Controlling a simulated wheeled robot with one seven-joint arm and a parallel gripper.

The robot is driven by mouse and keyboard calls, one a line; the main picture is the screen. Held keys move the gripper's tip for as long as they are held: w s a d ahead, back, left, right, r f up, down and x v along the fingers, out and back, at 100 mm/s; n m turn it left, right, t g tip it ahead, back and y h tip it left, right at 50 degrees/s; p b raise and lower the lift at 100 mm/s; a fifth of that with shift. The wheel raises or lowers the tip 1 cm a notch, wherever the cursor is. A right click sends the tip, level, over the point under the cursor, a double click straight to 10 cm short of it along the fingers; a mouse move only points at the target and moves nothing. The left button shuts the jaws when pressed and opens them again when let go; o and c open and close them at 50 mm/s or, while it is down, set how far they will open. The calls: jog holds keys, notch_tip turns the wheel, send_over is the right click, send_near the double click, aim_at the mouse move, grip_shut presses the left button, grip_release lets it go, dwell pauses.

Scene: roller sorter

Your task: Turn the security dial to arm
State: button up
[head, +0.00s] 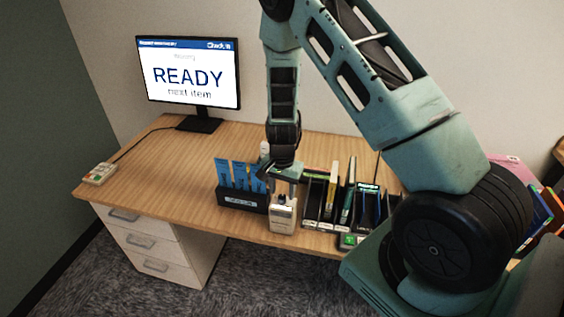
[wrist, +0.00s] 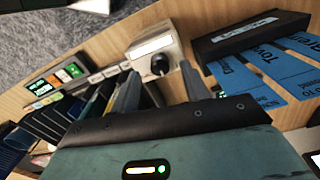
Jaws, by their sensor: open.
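A small beige box (head: 283,215) stands near the front edge of the desk. In the wrist view the box (wrist: 152,45) has a pale label strip and a black round knob (wrist: 160,64), which looks like the security dial. The knob's pointer setting is too small to read. My gripper (head: 283,190) is just above the box in the head view, pointing down. In the wrist view my gripper (wrist: 160,72) is open, with the knob showing between its two fingertips. I cannot tell whether either finger touches it.
A black holder (head: 242,202) with blue cards stands close to the left of the box. A sorter rack (head: 312,212) with several slots stands close to its right. A monitor (head: 190,72) reading "READY next item" is at the back left.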

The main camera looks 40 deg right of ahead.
aim_at(282, 196)
notch_tip(282, 196, up, 15)
jog(key=b, duration=0.1)
jog(key=shift+b, duration=0.35)
dwell(0.3)
